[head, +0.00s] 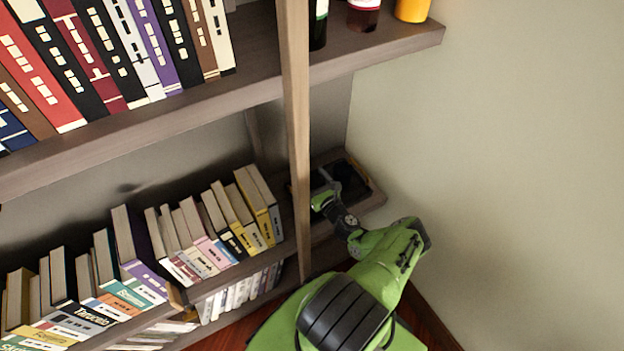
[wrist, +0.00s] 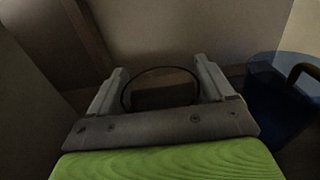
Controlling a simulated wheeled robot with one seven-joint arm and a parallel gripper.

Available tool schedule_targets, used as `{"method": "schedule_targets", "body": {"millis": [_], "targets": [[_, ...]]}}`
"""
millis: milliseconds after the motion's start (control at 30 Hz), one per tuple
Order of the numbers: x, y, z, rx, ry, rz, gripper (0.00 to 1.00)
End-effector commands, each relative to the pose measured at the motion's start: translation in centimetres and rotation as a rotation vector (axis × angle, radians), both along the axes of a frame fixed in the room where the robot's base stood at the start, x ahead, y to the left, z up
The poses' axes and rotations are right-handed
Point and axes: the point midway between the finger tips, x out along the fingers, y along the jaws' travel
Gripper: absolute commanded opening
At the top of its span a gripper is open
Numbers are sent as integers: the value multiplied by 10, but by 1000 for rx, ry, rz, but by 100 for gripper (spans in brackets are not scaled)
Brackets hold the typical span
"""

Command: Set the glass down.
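My gripper (head: 325,187) reaches into the low right compartment of the shelf in the head view, partly behind the wooden upright. In the wrist view my gripper (wrist: 160,85) has its two grey fingers on either side of a clear glass (wrist: 160,70). The glass shows mostly as a thin dark round rim that spans the gap between the fingers, and they appear to press on its sides. Its base is hidden, so I cannot tell whether it touches a surface. The glass cannot be made out in the head view.
A dark blue see-through container (wrist: 280,105) with a dark handle stands close right of my gripper in the wrist view. The wooden upright (head: 297,130) is close left of my arm. Books (head: 215,230) fill the shelves at left. Bottles (head: 363,14) stand on the shelf above.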

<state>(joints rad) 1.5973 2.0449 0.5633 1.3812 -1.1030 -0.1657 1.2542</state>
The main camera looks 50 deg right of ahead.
Motion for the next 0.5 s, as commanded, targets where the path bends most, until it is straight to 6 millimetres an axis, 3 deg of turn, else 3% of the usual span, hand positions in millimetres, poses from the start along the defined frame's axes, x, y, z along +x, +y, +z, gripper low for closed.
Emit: {"method": "schedule_targets", "body": {"millis": [100, 400, 500], "targets": [[0, 0, 0, 0, 0, -1, 97], [-1, -1, 4, 0, -1, -1, 97], [-17, 4, 4, 2, 3, -2, 97]]}}
